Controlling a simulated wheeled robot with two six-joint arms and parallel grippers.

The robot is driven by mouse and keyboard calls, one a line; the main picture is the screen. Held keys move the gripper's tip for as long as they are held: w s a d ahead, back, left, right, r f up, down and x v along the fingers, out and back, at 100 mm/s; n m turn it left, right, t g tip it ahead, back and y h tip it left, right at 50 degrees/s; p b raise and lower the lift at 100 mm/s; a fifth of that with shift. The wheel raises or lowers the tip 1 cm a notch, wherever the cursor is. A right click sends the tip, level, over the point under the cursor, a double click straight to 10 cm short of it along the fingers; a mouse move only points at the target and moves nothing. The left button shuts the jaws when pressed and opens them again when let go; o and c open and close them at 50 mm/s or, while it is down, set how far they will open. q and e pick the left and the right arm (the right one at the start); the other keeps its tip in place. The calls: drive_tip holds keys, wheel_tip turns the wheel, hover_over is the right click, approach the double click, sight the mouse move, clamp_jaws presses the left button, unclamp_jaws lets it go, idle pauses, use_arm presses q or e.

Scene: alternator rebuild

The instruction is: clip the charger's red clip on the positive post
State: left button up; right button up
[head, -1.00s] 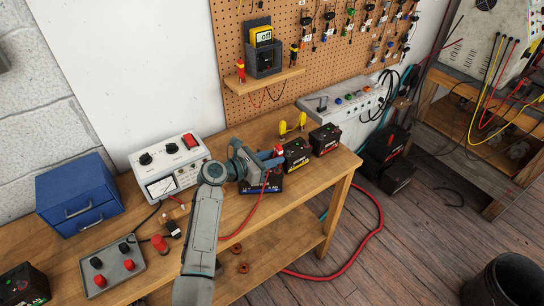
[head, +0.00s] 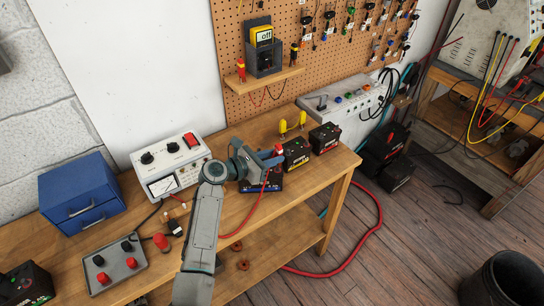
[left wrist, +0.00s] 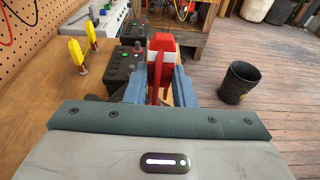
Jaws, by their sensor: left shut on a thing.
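My left gripper (head: 273,160) is shut on the charger's red clip (head: 279,149). In the left wrist view the red clip (left wrist: 161,52) stands upright between the two blue fingers (left wrist: 158,85). In the head view the clip is above a black battery with a blue label (head: 262,185), mostly covered by the gripper. The positive post cannot be made out there, and I cannot tell whether the clip touches it. A red cable (head: 259,200) hangs from the clip across the bench. The white charger (head: 165,162) with a dial meter and red switch stands left of my arm. My right gripper is not in view.
Two more black batteries (head: 297,154) (head: 324,138) stand to the right on the bench, with yellow-handled tools (head: 292,124) behind them. A grey box with red and black knobs (head: 115,266) and blue drawers (head: 82,197) are at left. The bench's right edge (head: 345,172) is close.

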use_arm(q)
drive_tip(key=shift+f+b, duration=0.45)
drive_tip(key=shift+f, duration=0.55)
drive_tip(key=o, duration=0.8)
wheel_tip(320, 180, up, 4)
drive_tip(key=p, duration=0.4)
drive_tip(key=shift+r, duration=0.35)
wheel_tip(320, 180, up, 4)
drive_tip(key=shift+f, duration=0.1)
